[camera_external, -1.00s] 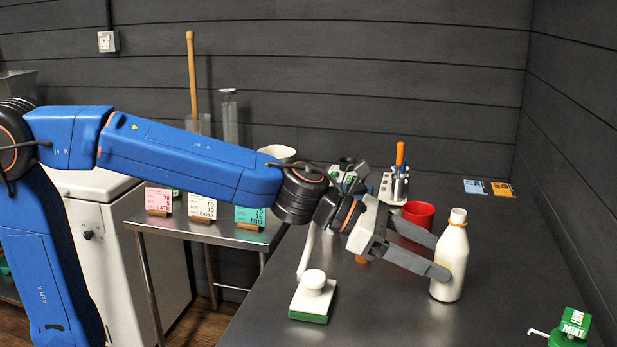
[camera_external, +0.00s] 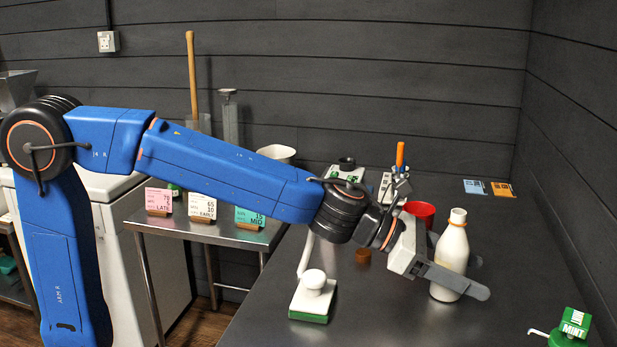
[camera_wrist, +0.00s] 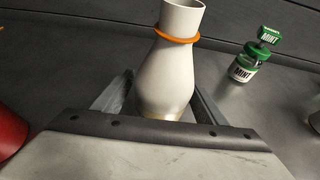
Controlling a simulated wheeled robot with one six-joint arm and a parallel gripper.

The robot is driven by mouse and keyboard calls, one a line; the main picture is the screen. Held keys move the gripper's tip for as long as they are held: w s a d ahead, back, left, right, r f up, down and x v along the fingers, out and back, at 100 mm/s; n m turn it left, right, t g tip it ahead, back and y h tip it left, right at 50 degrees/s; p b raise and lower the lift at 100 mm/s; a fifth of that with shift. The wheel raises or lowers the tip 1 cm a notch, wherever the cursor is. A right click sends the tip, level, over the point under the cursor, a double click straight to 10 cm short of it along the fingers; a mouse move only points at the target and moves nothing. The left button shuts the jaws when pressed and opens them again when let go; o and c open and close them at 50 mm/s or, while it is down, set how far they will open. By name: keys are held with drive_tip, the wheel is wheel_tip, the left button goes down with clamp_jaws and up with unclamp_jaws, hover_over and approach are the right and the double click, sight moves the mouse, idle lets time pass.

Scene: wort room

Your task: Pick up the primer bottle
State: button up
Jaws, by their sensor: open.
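The primer bottle looks to be the white bottle (camera_external: 453,250) with an orange ring at its neck, upright on the dark counter; no name on it is readable. It also shows in the wrist view (camera_wrist: 165,75), between the two fingers. My gripper (camera_external: 482,277) is open around the bottle's lower body, one finger in front and the other behind it. The far finger is mostly hidden by the bottle. I cannot tell whether either finger touches it.
A red cup (camera_external: 421,212) stands behind the bottle. A green MINT bottle (camera_external: 572,325) stands at the front right. A white-and-green device (camera_external: 311,298) sits left of my gripper. An orange-handled tool (camera_external: 400,155) stands in a rack behind. The counter (camera_external: 530,250) right of the bottle is clear.

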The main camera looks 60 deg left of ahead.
drive_tip(key=c, duration=1.3)
drive_tip(key=shift+r, duration=0.3)
